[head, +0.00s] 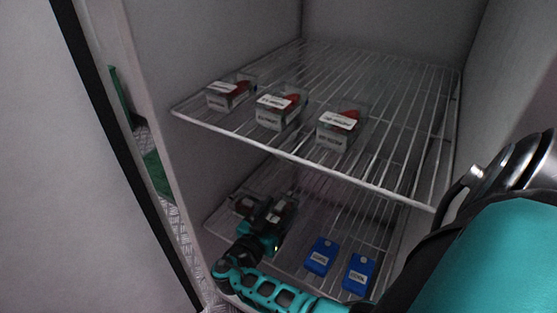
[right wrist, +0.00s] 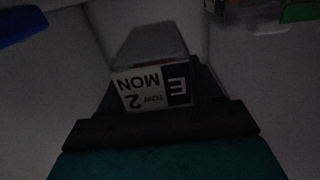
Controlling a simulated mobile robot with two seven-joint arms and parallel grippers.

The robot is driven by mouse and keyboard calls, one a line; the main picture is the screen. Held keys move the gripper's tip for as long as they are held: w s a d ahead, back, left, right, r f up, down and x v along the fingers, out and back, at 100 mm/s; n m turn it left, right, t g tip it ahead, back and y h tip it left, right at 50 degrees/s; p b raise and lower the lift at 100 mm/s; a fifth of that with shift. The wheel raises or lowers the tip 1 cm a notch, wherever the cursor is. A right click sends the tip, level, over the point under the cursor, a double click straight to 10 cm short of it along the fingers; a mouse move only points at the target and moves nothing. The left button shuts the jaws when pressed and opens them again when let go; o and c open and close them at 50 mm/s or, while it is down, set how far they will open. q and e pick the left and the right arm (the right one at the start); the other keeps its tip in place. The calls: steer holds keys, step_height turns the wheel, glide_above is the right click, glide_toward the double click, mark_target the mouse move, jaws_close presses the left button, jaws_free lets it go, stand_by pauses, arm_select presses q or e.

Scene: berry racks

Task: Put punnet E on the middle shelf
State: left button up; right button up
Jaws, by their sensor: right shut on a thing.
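Punnet E (right wrist: 152,86) shows in the right wrist view between the dark fingers of my right gripper. Its black-and-white label reads "E", "MON" and "2" upside down. In the head view, my right gripper (head: 266,208) reaches in over the left part of the lower wire shelf (head: 330,213), below the upper wire shelf (head: 385,112). It is shut on punnet E. The gripper mostly hides the punnet there, and I cannot tell whether the punnet touches the shelf. My left gripper is not in view.
Three clear punnets with red fruit stand on the upper shelf: left (head: 230,93), middle (head: 278,108) and right (head: 339,128). Two blue boxes, one (head: 321,256) left of the other (head: 359,274), lie on the lower shelf. Cabinet walls close both sides; an open door (head: 75,180) stands left.

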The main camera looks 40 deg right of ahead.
steer(key=shift+f, duration=0.35)
step_height(320, 180, down, 3)
steer(key=shift+f+b, duration=0.2)
steer(key=shift+b, duration=0.65)
steer(key=shift+f, duration=0.2)
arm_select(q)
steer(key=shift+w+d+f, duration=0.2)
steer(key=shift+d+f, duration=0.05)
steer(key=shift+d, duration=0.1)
arm_select(e)
steer(key=o, duration=0.8)
